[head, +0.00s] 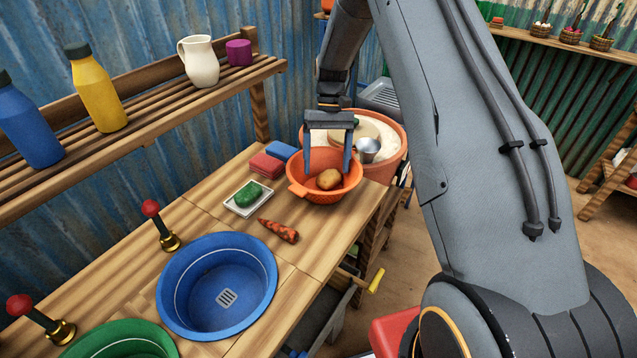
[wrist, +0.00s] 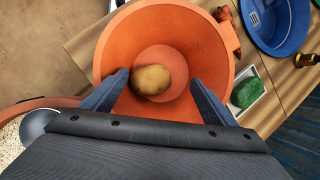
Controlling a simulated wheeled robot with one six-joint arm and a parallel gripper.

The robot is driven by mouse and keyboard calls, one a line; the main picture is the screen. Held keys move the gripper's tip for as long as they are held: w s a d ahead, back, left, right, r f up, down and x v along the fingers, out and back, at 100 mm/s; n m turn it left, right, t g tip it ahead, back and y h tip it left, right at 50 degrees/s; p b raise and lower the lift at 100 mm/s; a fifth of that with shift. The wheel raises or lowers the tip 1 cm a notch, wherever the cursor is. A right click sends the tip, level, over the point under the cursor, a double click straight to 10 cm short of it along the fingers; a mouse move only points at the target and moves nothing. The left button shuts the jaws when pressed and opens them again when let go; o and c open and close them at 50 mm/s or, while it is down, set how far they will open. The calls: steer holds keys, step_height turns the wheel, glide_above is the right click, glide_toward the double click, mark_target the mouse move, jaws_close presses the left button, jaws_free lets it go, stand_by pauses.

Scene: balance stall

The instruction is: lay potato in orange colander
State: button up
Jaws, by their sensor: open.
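The potato (head: 328,179) is brown and rests inside the orange colander (head: 318,196) near the far end of the wooden table. In the wrist view the potato (wrist: 151,80) lies on the bottom of the colander (wrist: 205,40). My gripper (head: 329,173) is over the colander and points down. Its two blue fingers are spread wide, with the potato just beyond and between their tips in the wrist view (wrist: 159,78). I see no finger touching the potato.
A carrot (head: 279,230), a white tray (head: 247,206) with a green item (head: 249,194), and red (head: 266,165) and blue (head: 280,150) blocks are near the colander. A blue basin (head: 222,288) and a green basin (head: 120,345) stand nearer. A large tub (head: 398,166) stands behind.

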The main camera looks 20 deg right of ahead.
steer(key=b+v, duration=0.3)
steer(key=v, duration=0.3)
steer(key=s+a+r+t+h, duration=0.1)
steer(key=s+t, duration=0.1)
steer(key=s, duration=1.1)
steer(key=s+a+r+t, duration=0.1)
steer(key=s+t, duration=0.2)
steer(key=s, duration=1)
steer(key=shift+s+a+r+t+h, duration=0.25)
steer(key=shift+s+a+t+h, duration=0.05)
steer(key=shift+a+h, duration=0.1)
